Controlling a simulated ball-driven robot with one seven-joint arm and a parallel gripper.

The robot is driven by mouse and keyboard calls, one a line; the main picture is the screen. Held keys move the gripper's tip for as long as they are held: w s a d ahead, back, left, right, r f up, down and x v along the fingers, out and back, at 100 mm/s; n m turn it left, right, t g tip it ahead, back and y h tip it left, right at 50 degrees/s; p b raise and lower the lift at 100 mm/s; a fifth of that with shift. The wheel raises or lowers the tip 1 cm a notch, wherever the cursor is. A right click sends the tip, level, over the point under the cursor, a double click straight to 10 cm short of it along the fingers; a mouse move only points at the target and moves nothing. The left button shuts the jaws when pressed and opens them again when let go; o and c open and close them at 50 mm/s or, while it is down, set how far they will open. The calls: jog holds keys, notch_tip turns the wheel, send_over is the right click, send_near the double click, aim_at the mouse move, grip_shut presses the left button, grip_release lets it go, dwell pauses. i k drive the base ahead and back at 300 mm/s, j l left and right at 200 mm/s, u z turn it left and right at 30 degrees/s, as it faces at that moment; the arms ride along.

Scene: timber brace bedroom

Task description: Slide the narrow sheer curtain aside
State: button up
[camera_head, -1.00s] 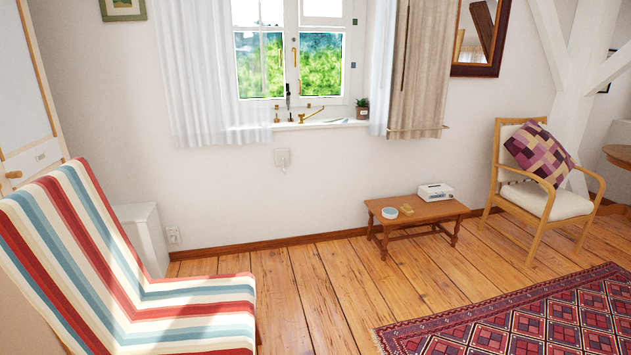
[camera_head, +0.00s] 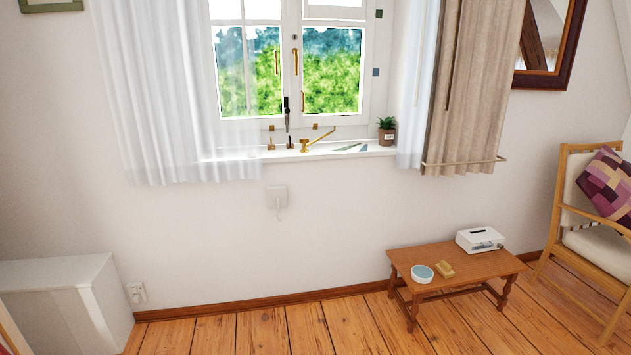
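A wide white sheer curtain (camera_head: 150,95) hangs over the left side of the window (camera_head: 290,65). A narrow white sheer strip (camera_head: 411,100) hangs at the window's right side, beside a beige curtain (camera_head: 475,80) that covers part of it. The narrow strip reaches just below the sill (camera_head: 345,153). The curtain tops are out of the picture. My gripper is not in view.
A low wooden table (camera_head: 455,262) with a bowl (camera_head: 423,274) and a white box (camera_head: 480,240) stands below right of the window. A white cabinet (camera_head: 60,285) is at lower left. A chair (camera_head: 590,240) is at right. Floor shows between cabinet and table.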

aim_at(221, 172)
jog(key=i+u, duration=0.15)
jog(key=i, duration=0.3)
jog(key=i+l+u, duration=0.15)
jog(key=i, duration=0.35)
jog(key=i+l+u, duration=0.15)
jog(key=i, duration=0.3)
jog(key=i+l+u, duration=0.15)
jog(key=i, duration=0.3)
